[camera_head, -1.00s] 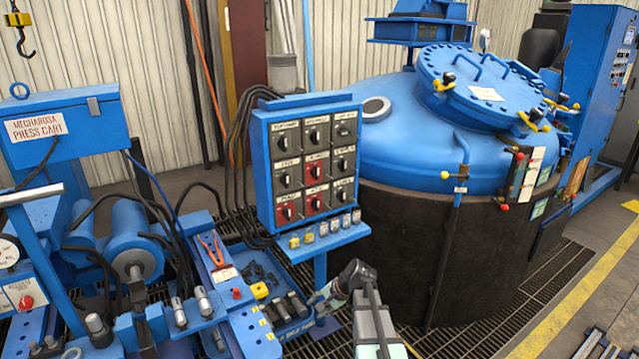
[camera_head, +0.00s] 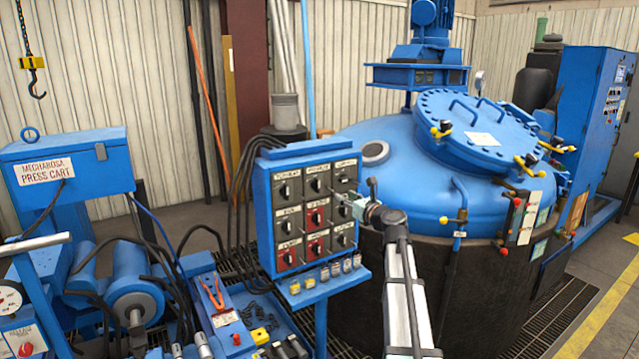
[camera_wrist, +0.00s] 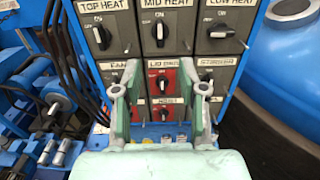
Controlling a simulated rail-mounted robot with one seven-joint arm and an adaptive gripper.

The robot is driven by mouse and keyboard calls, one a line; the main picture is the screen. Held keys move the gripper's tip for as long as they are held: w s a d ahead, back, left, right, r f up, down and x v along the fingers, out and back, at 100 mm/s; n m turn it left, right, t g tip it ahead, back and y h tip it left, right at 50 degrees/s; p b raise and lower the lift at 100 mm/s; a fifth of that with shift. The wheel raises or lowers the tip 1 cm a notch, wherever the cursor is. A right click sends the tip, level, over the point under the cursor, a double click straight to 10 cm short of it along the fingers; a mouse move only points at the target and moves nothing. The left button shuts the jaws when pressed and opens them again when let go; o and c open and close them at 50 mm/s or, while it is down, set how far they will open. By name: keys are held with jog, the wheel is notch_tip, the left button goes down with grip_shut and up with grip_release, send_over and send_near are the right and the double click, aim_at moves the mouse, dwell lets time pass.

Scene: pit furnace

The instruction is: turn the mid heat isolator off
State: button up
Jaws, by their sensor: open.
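The mid heat isolator (camera_wrist: 160,30) is a black rotary knob on a grey plate in the middle of the panel's top row. Its handle looks roughly upright in the wrist view. It also shows small in the head view (camera_head: 316,183). My gripper (camera_wrist: 161,70) is open and empty, its pale green fingers spread wide. In the wrist view its fingertips lie below the mid heat knob, either side of the red-plated middle-row knob (camera_wrist: 160,78). In the head view my gripper (camera_head: 350,203) is at the panel's right side; contact cannot be told.
The top heat knob (camera_wrist: 101,37) and low heat knob (camera_wrist: 219,33) flank the mid heat knob. Other knobs fill the lower rows, with small switches (camera_head: 323,274) on the ledge. The blue furnace (camera_head: 400,160) stands right of the panel; black cables (camera_head: 238,190) run left.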

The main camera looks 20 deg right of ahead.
aim_at(319, 182)
jog(key=w+p, duration=0.1)
jog(key=w, duration=0.4)
jog(key=w+a+p, duration=0.1)
jog(key=w, duration=0.5)
jog(key=w+a+p, duration=0.1)
jog(key=w, duration=0.4)
jog(key=shift+w+a, duration=0.2)
jog(key=shift+w, duration=0.2)
grip_shut()
